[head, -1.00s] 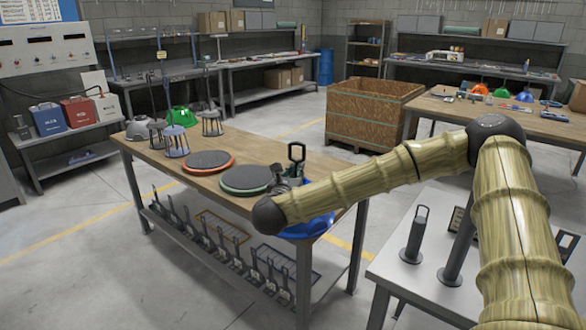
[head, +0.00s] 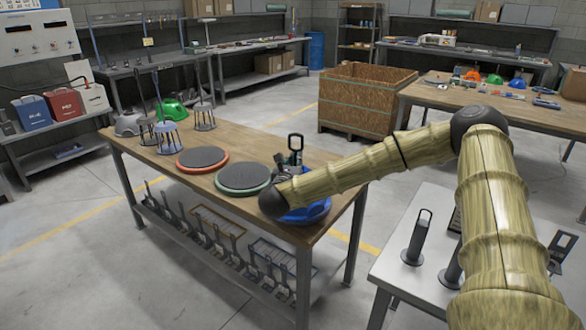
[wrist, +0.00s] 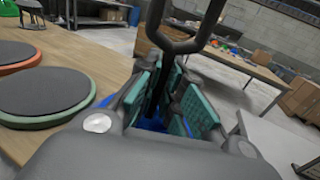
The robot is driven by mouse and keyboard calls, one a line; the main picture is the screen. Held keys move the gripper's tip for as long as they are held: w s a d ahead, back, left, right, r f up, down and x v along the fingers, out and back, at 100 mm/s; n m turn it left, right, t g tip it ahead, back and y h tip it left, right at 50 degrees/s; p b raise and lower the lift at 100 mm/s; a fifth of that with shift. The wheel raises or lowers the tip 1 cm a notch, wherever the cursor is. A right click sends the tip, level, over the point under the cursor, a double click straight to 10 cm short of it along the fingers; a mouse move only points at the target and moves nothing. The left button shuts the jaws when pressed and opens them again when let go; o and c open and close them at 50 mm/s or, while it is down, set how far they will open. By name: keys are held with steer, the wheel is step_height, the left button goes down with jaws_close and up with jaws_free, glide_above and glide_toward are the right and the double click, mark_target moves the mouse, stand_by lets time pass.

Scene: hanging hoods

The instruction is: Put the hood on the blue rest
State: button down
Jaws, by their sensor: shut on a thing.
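The hood (head: 296,142) has an upright black loop handle. In the wrist view the handle (wrist: 183,46) rises between the teal finger pads. My gripper (head: 287,168) is shut on the hood over the near right end of the wooden bench. Its jaws (wrist: 168,105) also show in the wrist view. Round blue surfaces (head: 315,212) lie right below, where I take the blue rest to be, partly hidden by my arm. I cannot tell where hood ends and rest begins, or whether they touch.
A green-rimmed disc (head: 243,178) and an orange-rimmed disc (head: 203,158) lie to the left on the bench. Wire stands (head: 168,136), a green dome (head: 173,109) and a grey dome (head: 129,124) stand farther back. A grey table (head: 398,285) with dark handled posts is at right.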

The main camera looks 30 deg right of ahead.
steer(key=shift+w+f, duration=0.15)
steer(key=shift+f, duration=0.25)
steer(key=shift+s+f, duration=0.2)
steer(key=shift+f, duration=0.8)
steer(key=shift+w+f, duration=0.2)
steer(key=shift+f, duration=0.15)
steer(key=shift+s, duration=0.1)
steer(key=c, duration=2)
jaws_free()
steer(key=shift+f, duration=0.1)
steer(key=o, duration=0.4)
steer(key=shift+o, duration=0.2)
